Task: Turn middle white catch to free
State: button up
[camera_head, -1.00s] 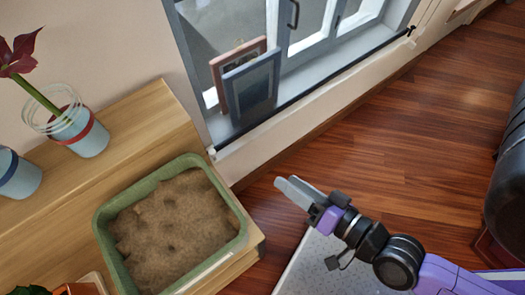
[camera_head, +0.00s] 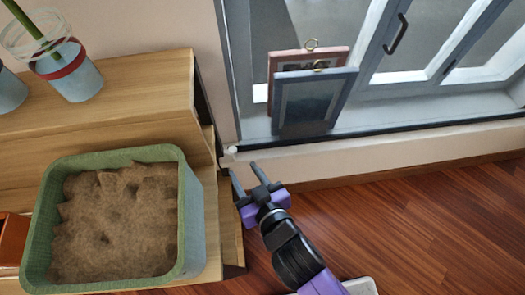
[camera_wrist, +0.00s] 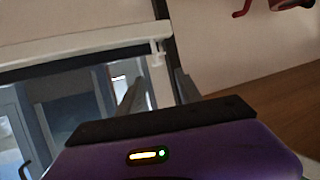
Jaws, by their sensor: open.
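A small white catch (camera_head: 230,151) sits at the left corner of the window sill, close to the wooden shelf. A small white fitting (camera_wrist: 157,54), seemingly the same catch, shows in the wrist view beyond and between the fingers. Its exact turn is too small to read. Only this one shows, so I cannot tell whether it is the middle one. My gripper (camera_head: 244,171) is open and empty, just below the catch in the head view, with its fingers pointing up toward it. It also shows in the wrist view (camera_wrist: 158,82). I see no contact with the catch.
A green planter (camera_head: 190,225) of soil stands on the wooden shelf (camera_head: 150,85) at left. Two framed pictures (camera_head: 312,100) lean on the sill at the window (camera_head: 415,75). A pot with a red band (camera_head: 72,78) stands upper left. Wooden floor (camera_head: 440,215) lies clear at right.

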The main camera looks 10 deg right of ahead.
aim_at(233, 150)
jog(key=x, duration=0.8)
jog(key=shift+w+d+b, duration=0.2)
jog(key=shift+b, duration=0.15)
jog(key=shift+r, duration=0.1)
grip_shut()
